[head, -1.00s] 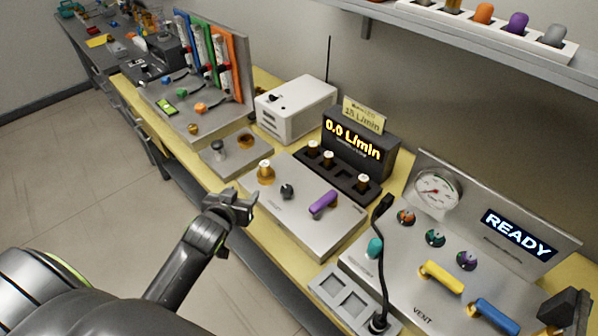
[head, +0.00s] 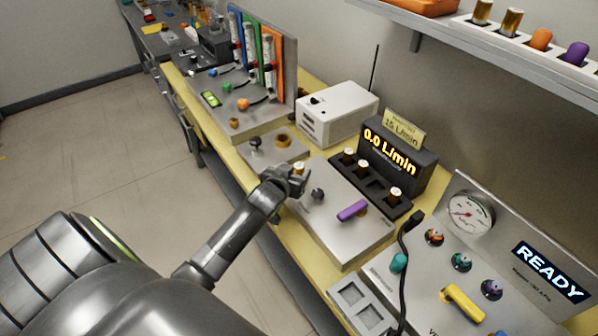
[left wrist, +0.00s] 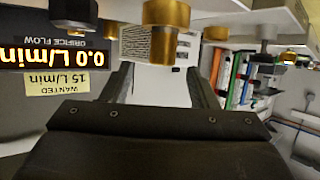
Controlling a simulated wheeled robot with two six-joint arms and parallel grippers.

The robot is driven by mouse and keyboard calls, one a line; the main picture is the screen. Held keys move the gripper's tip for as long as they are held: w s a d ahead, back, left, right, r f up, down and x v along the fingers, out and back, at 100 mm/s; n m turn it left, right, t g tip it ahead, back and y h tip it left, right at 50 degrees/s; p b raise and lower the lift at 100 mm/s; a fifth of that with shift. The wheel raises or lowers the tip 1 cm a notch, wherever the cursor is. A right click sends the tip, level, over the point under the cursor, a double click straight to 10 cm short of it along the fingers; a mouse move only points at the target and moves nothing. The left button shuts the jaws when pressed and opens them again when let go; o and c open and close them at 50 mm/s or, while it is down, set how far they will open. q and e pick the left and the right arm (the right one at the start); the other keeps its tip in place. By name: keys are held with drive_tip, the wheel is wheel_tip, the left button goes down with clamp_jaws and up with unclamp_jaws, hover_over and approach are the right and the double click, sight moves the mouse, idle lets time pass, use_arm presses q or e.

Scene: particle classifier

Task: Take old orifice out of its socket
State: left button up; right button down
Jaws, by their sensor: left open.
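The old orifice (head: 299,168), a brass piece with a pale top, stands in its socket on the grey panel, partly hidden by my left gripper. My left gripper (head: 292,183) is open beside it, on its near side. In the left wrist view, which is upside down, the brass orifice (left wrist: 163,47) hangs from the top edge. It lies ahead of the gap between the open fingers (left wrist: 160,78), with nothing between them. The panel also carries a dark knob (head: 318,194) and a purple lever (head: 352,210). My right gripper is not in view.
A dark rack (head: 372,178) holding several brass pieces sits behind the panel, by the flow display (head: 392,150) reading 0.0 L/min. A plate with a brass ring (head: 284,140) lies left of the panel. A white box (head: 338,112) stands behind.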

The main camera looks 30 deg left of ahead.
sight(299, 166)
use_arm(q)
drive_tip(key=shift+w+a+f, duration=0.1)
drive_tip(key=shift+w+f, duration=0.15)
drive_tip(key=shift+w, duration=0.4)
drive_tip(key=shift+w+a+f, duration=0.1)
drive_tip(key=shift+w+a, duration=0.05)
drive_tip(key=shift+w, duration=0.2)
drive_tip(key=p+x, duration=0.1)
drive_tip(key=x, duration=0.1)
drive_tip(key=shift+w+a+f, duration=0.15)
drive_tip(key=shift+w+f, duration=0.1)
drive_tip(key=shift+w, duration=0.05)
drive_tip(key=shift+x, duration=0.75)
drive_tip(key=c, duration=1.1)
drive_tip(key=shift+c, duration=0.2)
drive_tip(key=shift+r, duration=0.1)
